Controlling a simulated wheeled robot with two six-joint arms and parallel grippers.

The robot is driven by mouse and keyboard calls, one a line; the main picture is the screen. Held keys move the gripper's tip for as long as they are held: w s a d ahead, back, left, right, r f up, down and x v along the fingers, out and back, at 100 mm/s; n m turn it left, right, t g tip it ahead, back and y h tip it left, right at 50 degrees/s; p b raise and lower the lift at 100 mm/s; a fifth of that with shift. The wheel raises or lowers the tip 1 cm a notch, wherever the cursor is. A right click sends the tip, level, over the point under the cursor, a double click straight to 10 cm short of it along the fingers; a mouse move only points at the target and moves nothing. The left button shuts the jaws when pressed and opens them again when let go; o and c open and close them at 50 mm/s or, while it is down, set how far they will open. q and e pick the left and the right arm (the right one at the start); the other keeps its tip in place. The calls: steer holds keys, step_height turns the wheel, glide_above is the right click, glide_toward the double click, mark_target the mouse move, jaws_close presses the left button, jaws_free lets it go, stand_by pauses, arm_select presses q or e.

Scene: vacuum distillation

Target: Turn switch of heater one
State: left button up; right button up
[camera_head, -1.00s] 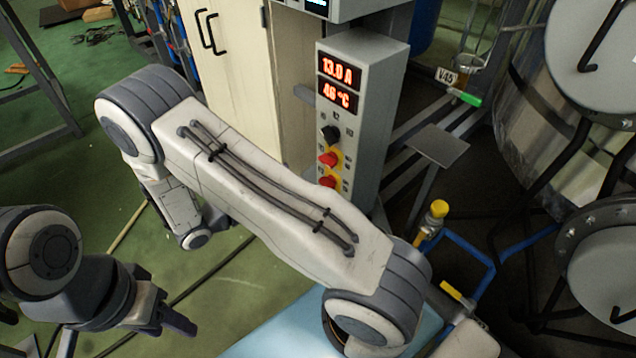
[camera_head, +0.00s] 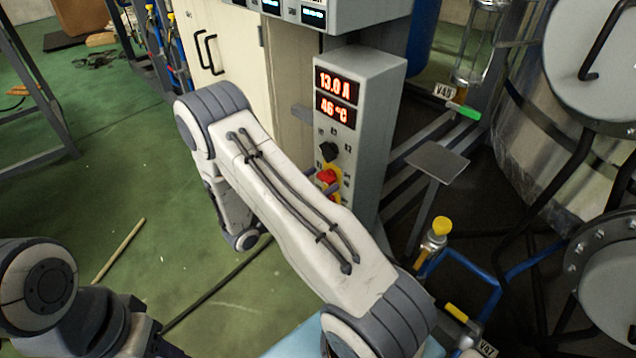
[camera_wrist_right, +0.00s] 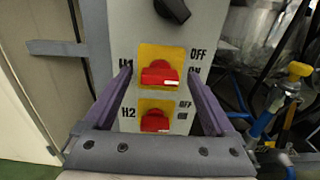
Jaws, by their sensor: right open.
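The heater one switch, labelled H1, is a red knob on a yellow plate (camera_wrist_right: 159,74) in the right wrist view, its handle lying roughly level. It also shows on the grey control box in the head view (camera_head: 326,176). My right gripper (camera_wrist_right: 160,75) is open, its purple fingers either side of the H1 knob; contact cannot be told. In the head view my right arm hides most of it. The similar H2 knob (camera_wrist_right: 155,121) sits below, between the finger bases. My left gripper (camera_head: 165,351) is partly cut off at the bottom left edge.
The control box (camera_head: 369,125) shows 13.0 A and 46 °C, with a black knob (camera_head: 328,151) above H1. A cream cabinet (camera_head: 225,60) stands behind to the left. A yellow-capped valve (camera_head: 441,226), blue pipes and a large metal vessel (camera_head: 535,120) are to the right.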

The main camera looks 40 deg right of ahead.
steer(key=c, duration=1.4)
steer(key=n+p, duration=0.3)
steer(key=p, duration=0.1)
steer(key=shift+r+n, duration=0.15)
steer(key=shift+n, duration=0.15)
steer(key=n+p, duration=0.3)
steer(key=n, duration=0.1)
steer(key=shift+w+n, duration=0.1)
steer(key=shift+n, duration=0.2)
steer(key=n+p, duration=0.1)
steer(key=n, duration=0.1)
steer(key=n+p, duration=0.1)
steer(key=n, duration=0.1)
steer(key=shift+f+n, duration=0.2)
steer(key=shift+n, duration=0.1)
steer(key=n+p, duration=0.1)
steer(key=n, duration=0.4)
steer(key=shift+f, duration=0.2)
steer(key=shift+n, duration=0.3)
steer(key=o, duration=1.4)
steer(key=shift+w, duration=0.1)
